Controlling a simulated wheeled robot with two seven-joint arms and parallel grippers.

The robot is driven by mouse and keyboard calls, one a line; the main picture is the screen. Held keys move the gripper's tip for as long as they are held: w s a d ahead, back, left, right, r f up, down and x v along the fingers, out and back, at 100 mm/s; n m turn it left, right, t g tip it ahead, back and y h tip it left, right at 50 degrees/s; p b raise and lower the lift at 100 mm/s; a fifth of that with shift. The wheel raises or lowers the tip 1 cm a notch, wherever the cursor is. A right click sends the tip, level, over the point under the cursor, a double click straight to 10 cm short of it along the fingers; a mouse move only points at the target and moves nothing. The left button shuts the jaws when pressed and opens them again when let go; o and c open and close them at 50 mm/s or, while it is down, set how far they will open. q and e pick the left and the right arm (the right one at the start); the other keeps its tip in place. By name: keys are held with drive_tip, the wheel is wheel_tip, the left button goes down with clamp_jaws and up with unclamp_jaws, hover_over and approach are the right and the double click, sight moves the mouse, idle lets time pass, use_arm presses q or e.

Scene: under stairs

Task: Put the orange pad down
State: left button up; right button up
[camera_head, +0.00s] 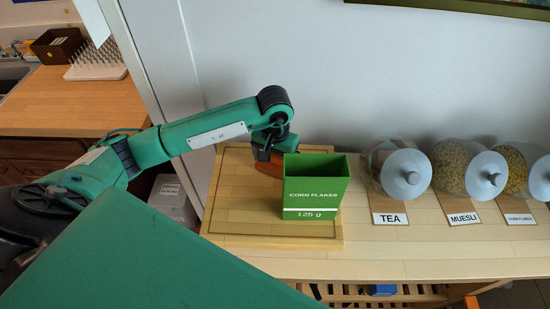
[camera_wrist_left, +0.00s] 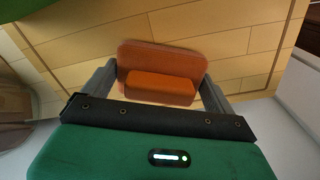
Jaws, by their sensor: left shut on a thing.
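The orange pad (camera_wrist_left: 162,90) is between the two fingers of my left gripper (camera_wrist_left: 160,88) in the left wrist view, a flat plate with a raised block on it. My left gripper (camera_head: 268,157) is shut on it. In the head view the pad (camera_head: 269,167) shows only partly, behind and left of the green box. The wooden board (camera_head: 240,190) lies beneath it. I cannot tell whether the pad touches the board. My right gripper is not in view.
A green corn flakes box (camera_head: 315,187) stands on the board close to the gripper. The board's left and front parts are clear.

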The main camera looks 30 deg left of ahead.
use_arm(q)
drive_tip(key=shift+f, duration=0.15)
drive_tip(key=o, duration=0.7)
drive_tip(key=shift+r, duration=0.45)
wheel_tip(320, 180, up, 10)
drive_tip(key=b, duration=0.3)
drive_tip(key=shift+r+b, duration=0.2)
drive_tip(key=shift+b, duration=0.1)
drive_tip(key=shift+r, duration=0.55)
